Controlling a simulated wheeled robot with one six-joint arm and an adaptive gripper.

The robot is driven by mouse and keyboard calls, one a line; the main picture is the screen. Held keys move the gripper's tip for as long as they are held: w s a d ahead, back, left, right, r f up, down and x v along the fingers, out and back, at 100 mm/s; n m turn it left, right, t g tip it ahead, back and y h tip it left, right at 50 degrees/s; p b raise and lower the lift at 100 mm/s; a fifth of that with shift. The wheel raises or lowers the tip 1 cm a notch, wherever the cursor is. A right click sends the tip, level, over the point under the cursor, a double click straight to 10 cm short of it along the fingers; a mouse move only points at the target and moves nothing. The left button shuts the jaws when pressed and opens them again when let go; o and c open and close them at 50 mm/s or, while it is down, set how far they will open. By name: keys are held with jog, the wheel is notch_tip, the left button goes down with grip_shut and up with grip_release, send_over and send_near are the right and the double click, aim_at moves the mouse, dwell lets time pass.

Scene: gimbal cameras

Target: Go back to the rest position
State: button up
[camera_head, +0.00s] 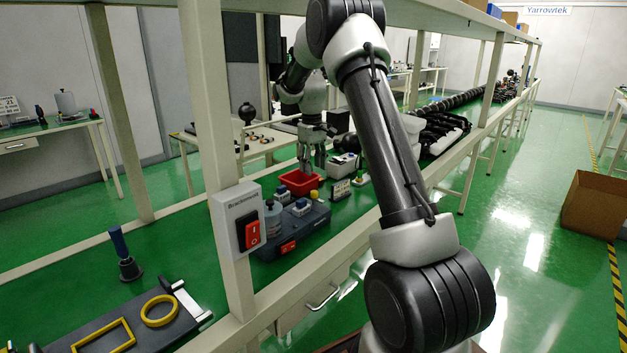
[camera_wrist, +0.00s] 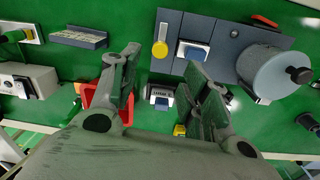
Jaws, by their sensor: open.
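My gripper (camera_head: 312,160) hangs over the green workbench in the head view, above and close to a small red bin (camera_head: 299,182). In the wrist view my gripper (camera_wrist: 168,92) has its two fingers spread apart, with nothing held between them. The red bin (camera_wrist: 97,98) shows partly behind the left finger there. My arm reaches from the lower right of the head view, up and over to the bench. The bottom of the red bin is hidden.
Yellow frames (camera_head: 158,311) lie at lower left. A cardboard box (camera_head: 594,204) stands on the floor at right; the aisle is clear.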

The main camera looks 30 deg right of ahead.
notch_tip(320, 180, up, 2)
jog(key=shift+r, duration=0.2)
dwell(0.4)
jog(key=s+a+f+m, duration=0.1)
jog(key=s+f+m, duration=0.15)
jog(key=s, duration=0.25)
jog(key=s+a+r+t, duration=0.1)
jog(key=s+r, duration=0.3)
jog(key=s, duration=0.8)
jog(key=s+a+r+t, duration=0.2)
jog(key=s+a+r, duration=0.2)
jog(key=s, duration=0.7)
jog(key=s+a+r+t, duration=0.1)
jog(key=s+a+r, duration=0.2)
jog(key=s, duration=0.9)
jog(key=shift+v, duration=1.35)
